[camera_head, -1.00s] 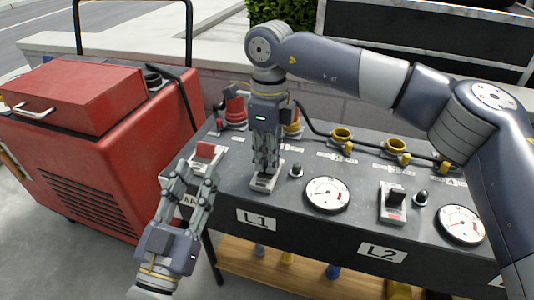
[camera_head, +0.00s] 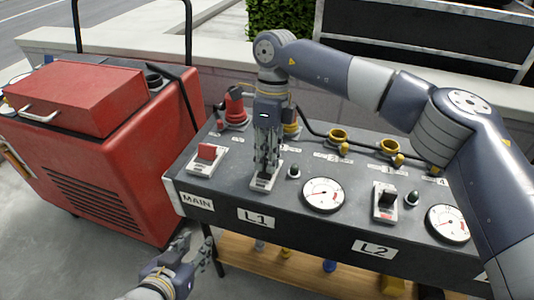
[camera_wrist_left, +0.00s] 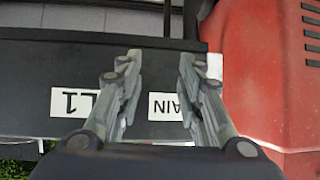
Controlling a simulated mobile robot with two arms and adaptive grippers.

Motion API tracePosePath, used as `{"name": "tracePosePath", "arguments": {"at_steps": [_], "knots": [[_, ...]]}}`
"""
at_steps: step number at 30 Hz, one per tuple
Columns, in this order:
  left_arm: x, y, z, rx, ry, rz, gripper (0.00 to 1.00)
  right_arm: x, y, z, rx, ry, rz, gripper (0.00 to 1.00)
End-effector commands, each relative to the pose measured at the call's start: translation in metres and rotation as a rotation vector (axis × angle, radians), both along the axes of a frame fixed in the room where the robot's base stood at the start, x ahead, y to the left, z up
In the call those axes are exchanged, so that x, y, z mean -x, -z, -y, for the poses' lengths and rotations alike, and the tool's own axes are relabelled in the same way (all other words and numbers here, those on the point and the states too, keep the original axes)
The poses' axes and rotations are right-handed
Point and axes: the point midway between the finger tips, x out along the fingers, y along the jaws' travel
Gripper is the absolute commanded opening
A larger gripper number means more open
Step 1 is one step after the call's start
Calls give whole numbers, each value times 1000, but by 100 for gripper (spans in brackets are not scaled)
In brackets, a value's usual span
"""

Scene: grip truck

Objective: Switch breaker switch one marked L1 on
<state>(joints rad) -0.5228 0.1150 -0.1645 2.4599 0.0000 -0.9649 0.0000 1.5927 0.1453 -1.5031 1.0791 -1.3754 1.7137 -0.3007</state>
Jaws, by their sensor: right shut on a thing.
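The L1 breaker switch (camera_head: 264,183) sits on the grey panel top above the L1 label (camera_head: 256,218). My right gripper (camera_head: 266,170) points straight down onto it and is shut on the switch lever, which the fingers mostly hide. I cannot tell the lever's position. My left gripper (camera_head: 204,250) is low in front of the panel, left of the L1 label, apart from everything. In the left wrist view its fingers (camera_wrist_left: 157,62) are spread and empty, facing the panel front with the L1 and MAIN labels.
The red MAIN switch (camera_head: 207,152) is left of L1. The L2 switch (camera_head: 386,200) and round gauges (camera_head: 324,194) are to the right. A small indicator (camera_head: 294,171) stands close beside L1. A red cart (camera_head: 110,170) stands at the left.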

Motion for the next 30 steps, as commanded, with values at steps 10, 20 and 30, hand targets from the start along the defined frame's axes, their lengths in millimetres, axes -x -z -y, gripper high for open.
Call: {"name": "tracePosePath", "arguments": {"at_steps": [10,20,30], "knots": [[58,38,-21,-71,-24,-323,34,-5,-2,1,-23,5,-64,0],[121,56,-40,-128,-47,-605,34,-10,1,2,-53,6,-161,0],[128,59,-42,-136,-49,-639,34,-13,4,3,-85,6,-248,0]]}}
